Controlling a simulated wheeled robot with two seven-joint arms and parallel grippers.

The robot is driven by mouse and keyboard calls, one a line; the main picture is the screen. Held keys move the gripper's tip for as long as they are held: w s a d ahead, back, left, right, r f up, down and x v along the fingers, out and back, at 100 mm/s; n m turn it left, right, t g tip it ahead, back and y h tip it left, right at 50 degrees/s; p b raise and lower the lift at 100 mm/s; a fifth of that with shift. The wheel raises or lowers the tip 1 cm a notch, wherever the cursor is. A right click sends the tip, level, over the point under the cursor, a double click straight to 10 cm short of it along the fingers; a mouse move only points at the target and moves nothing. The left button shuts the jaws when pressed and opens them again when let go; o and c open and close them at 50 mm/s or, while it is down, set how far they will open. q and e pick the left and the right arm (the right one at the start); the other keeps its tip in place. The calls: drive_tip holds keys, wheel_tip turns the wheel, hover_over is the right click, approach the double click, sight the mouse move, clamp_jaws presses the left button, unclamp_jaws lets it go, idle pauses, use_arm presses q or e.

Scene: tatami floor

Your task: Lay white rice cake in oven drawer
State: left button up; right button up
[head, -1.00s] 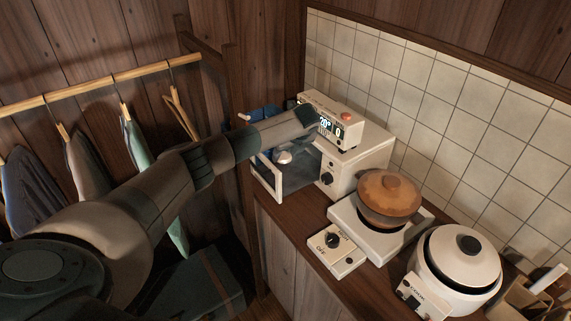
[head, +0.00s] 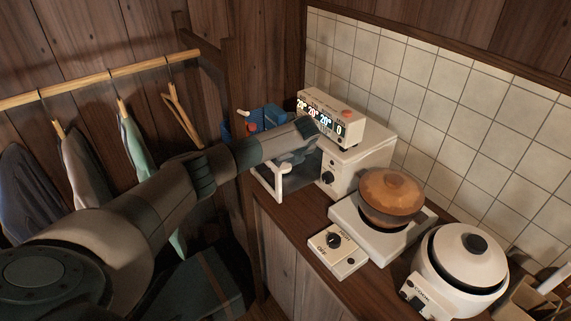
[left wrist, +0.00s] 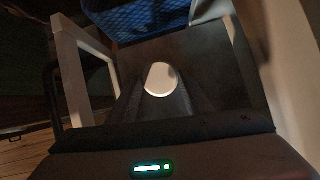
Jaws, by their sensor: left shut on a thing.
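The white rice cake (left wrist: 160,78) shows as a pale oval between the dark fingers of my left gripper (left wrist: 160,92) in the left wrist view. The gripper is shut on it. The oven (head: 357,165) is a small white box on the counter, with its drawer (head: 281,188) pulled out to the left. In the left wrist view the drawer's pale frame (left wrist: 72,68) stands on both sides of the fingers, with its dark floor beneath the cake. I cannot tell if the cake touches that floor. In the head view my wrist hides the cake. My right gripper is out of view.
A blue crate (head: 264,118) stands behind the drawer. A white unit with a lit display (head: 321,121) sits on the oven. To the right are a brown lidded pot (head: 389,199) on a white burner and a white rice cooker (head: 463,264). Clothes hang at left.

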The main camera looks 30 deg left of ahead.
use_arm(q)
drive_tip(key=shift+f, duration=0.2)
drive_tip(key=o, duration=1)
drive_tip(key=shift+r+p, duration=0.75)
drive_tip(key=shift+p, duration=0.05)
drive_tip(key=shift+b+v, duration=2.75)
drive_tip(key=shift+v, duration=3.15)
drive_tip(key=shift+s, duration=0.1)
